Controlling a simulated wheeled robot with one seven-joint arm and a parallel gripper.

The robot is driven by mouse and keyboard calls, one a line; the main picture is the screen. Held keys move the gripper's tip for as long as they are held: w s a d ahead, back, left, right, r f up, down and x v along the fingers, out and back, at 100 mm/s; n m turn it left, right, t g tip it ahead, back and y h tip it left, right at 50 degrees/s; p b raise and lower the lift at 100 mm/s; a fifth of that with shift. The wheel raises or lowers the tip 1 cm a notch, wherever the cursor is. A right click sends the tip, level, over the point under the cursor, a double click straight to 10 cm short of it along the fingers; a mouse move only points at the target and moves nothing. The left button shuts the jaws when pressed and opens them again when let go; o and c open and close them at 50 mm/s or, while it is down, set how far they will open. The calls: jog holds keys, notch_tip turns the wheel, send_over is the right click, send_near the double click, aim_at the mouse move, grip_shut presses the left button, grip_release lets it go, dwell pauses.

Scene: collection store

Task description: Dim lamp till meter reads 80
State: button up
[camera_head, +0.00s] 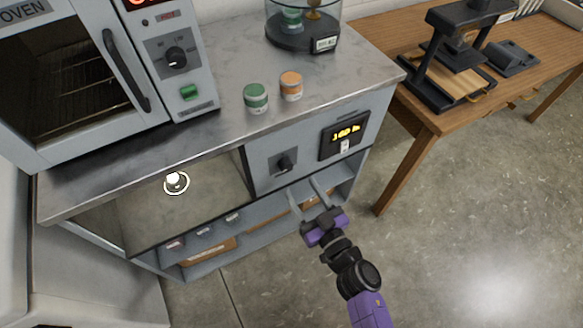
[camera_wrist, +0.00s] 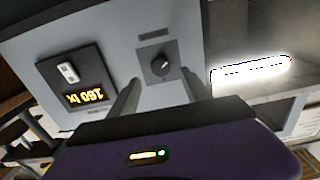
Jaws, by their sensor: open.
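The dark dimmer knob (camera_head: 285,163) sits on the grey front panel of the cabinet; in the wrist view it is the round knob (camera_wrist: 163,65) with a pale pointer mark. The meter (camera_head: 343,137) is a black panel with yellow digits; in the wrist view the meter (camera_wrist: 84,92) appears upside down and reads 160 lx. The lamp (camera_head: 176,182) glows in the open bay left of the panel; a bright strip of light (camera_wrist: 250,70) shows in the wrist view. My gripper (camera_head: 302,187) is open and empty, its fingers pointing at the panel, just short of the knob.
A small white switch (camera_head: 345,146) sits on the meter panel. On the countertop (camera_head: 215,130) stand a green jar (camera_head: 256,98), an orange jar (camera_head: 291,86) and an oven (camera_head: 90,75). A wooden table (camera_head: 430,115) stands at right. The floor (camera_head: 460,220) beside my arm is clear.

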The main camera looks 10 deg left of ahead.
aim_at(288, 169)
jog(key=b+x, duration=0.1)
jog(key=x, duration=0.6)
grip_shut()
